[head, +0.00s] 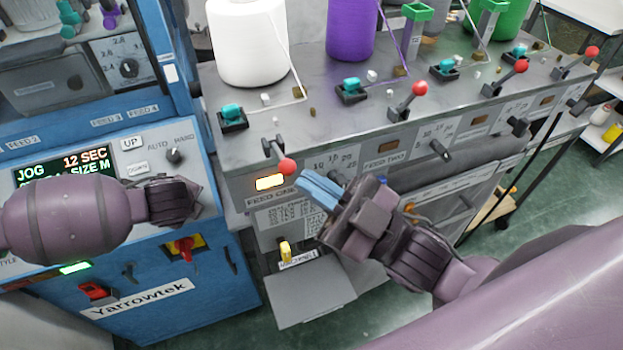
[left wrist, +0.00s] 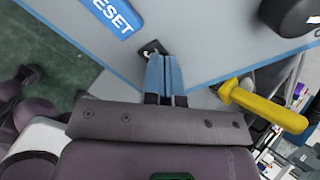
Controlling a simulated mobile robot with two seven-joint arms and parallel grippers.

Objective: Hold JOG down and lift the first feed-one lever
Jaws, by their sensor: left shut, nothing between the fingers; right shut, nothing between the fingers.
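The feed-one lever has a red ball knob (head: 287,166) and angles down over the lit amber lamp (head: 270,183) above the FEED ONE label. My right gripper (head: 303,180) is shut and empty, its blue fingertips just below and right of that knob; I cannot tell if they touch. The control display (head: 62,163) reads JOG, 12 SEC and SIZE M, partly covered by my left arm. My left gripper (left wrist: 165,62) is shut and empty beside a small black part (left wrist: 152,48) at the blue panel edge. Its fingertips are hidden in the head view. I cannot make out the JOG button.
A RESET label (left wrist: 112,14) and a yellow handle (left wrist: 262,105) show in the left wrist view. A red switch (head: 184,248) and a red rocker (head: 95,291) are on the blue cabinet. Other red-knobbed levers (head: 419,88) and yarn cones (head: 248,40) line the grey machine.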

